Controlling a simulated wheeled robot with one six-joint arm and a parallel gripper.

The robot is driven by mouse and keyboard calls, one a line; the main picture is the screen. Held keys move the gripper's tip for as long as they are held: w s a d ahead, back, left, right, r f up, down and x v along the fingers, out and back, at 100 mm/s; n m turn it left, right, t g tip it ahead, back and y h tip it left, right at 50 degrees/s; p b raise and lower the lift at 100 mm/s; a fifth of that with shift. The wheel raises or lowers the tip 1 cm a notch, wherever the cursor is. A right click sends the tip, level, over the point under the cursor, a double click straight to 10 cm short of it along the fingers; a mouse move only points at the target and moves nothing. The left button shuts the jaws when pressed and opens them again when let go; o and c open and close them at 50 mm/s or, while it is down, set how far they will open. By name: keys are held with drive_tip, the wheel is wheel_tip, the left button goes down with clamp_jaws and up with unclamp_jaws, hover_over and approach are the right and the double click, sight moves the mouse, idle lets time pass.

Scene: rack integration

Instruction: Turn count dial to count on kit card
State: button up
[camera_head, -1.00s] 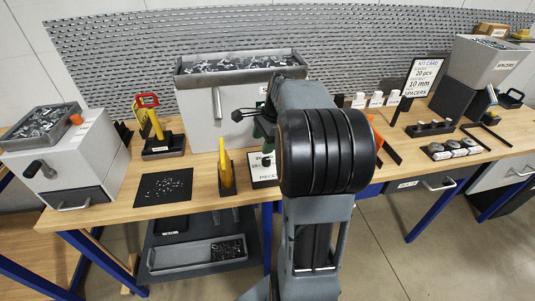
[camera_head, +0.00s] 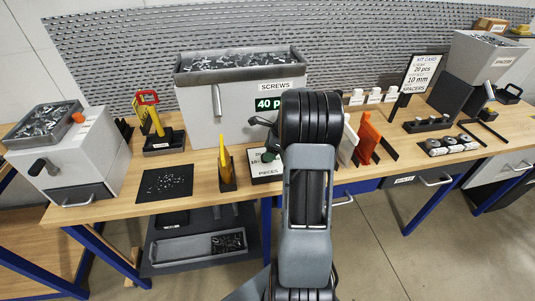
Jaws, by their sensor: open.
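The screw dispenser (camera_head: 206,125) is a large light box at the back of the bench, with a tray of screws on top. Its green display (camera_head: 268,104) reads 40, partly cut off by my arm. A white plate marked "PIECES" (camera_head: 266,177) is below, with a dark count dial (camera_head: 268,157) at its top; my arm hides its right part. The kit card (camera_head: 421,72) stands at the back right and shows 20 pcs, 10 mm and spacers. My gripper (camera_head: 262,122) is open, mostly hidden behind my arm, above the dial and apart from it.
A yellow upright part (camera_head: 226,168) stands left of the dial plate, near a black mat (camera_head: 165,184) with small parts. Orange and white upright parts (camera_head: 367,136) stand right of my arm. A smaller dispenser (camera_head: 75,155) stands at far left.

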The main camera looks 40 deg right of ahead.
drive_tip(key=shift+x, duration=1.25)
drive_tip(key=shift+c, duration=0.2)
